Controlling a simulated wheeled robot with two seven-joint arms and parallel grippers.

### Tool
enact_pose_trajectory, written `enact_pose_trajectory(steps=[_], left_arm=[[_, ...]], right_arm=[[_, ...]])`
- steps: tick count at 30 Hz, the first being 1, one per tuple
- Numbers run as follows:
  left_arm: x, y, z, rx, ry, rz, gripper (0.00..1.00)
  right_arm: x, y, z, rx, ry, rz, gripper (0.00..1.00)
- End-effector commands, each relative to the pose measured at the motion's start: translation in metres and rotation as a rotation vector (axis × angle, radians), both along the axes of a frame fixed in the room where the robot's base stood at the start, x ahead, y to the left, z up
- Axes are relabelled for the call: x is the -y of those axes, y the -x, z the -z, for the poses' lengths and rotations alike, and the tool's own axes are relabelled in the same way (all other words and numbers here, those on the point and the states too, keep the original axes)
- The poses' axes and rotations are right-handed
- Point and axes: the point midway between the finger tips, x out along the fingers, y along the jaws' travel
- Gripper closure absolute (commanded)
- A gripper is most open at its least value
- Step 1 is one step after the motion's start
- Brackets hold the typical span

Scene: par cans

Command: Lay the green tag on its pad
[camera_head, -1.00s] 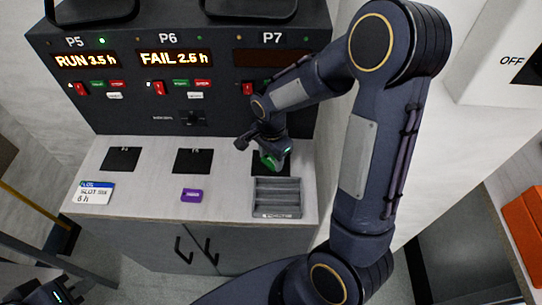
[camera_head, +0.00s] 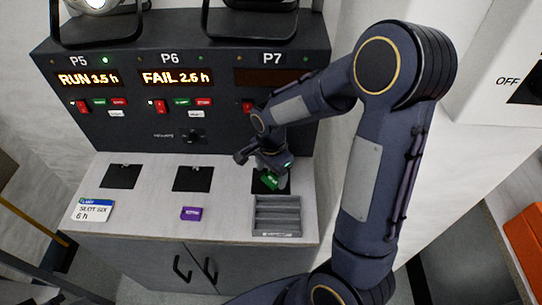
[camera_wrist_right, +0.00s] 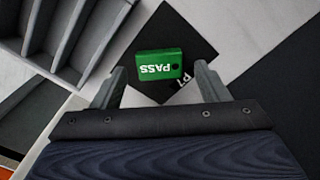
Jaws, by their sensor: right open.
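The green tag, marked PASS (camera_wrist_right: 160,64), lies on the black P7 pad (camera_wrist_right: 196,38) in the right wrist view, turned askew to the pad's edges. The tag also shows in the head view (camera_head: 270,181), partly under my right gripper. My right gripper (camera_wrist_right: 160,82) is open around the tag's near side, with a finger to the left and right and gaps between them and the tag. In the head view my right gripper (camera_head: 284,168) hides part of the pad. My left gripper is not in view.
A grey slotted tray (camera_head: 277,216) stands just in front of the P7 pad. A purple tag (camera_head: 191,213) and a white-blue card (camera_head: 92,210) lie on the counter. Two bare black pads (camera_head: 121,176) (camera_head: 193,178) lie to the left. The dark control panel (camera_head: 170,125) rises behind.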

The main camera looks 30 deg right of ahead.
Motion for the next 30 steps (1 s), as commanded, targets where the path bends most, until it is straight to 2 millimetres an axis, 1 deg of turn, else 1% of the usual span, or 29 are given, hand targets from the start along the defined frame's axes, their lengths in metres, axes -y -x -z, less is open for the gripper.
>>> enact_pose_trajectory(steps=[1,9,12,15,18,20,23,26,30], left_arm=[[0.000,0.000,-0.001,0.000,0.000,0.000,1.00],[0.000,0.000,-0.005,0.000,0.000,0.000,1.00],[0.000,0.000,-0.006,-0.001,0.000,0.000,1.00],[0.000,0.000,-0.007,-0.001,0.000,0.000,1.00],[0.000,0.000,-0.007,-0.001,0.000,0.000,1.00],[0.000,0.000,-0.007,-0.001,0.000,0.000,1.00],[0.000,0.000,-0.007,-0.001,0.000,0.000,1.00],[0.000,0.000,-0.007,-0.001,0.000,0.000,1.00],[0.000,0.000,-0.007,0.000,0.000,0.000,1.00]], right_arm=[[0.000,-0.001,-0.012,0.007,-0.001,0.001,0.32],[0.000,-0.001,-0.071,0.007,-0.002,-0.001,0.32],[0.000,-0.001,-0.087,0.005,-0.001,-0.001,0.32],[0.000,0.000,-0.099,0.003,-0.001,-0.001,0.32],[0.000,0.001,-0.106,0.004,-0.004,-0.006,0.32],[0.001,0.005,-0.110,0.013,-0.015,-0.027,0.32],[0.001,0.022,-0.120,0.052,-0.060,-0.119,0.32],[-0.001,0.049,-0.134,0.132,-0.118,-0.280,0.32],[-0.010,0.094,-0.148,0.290,-0.159,-0.560,0.32]])
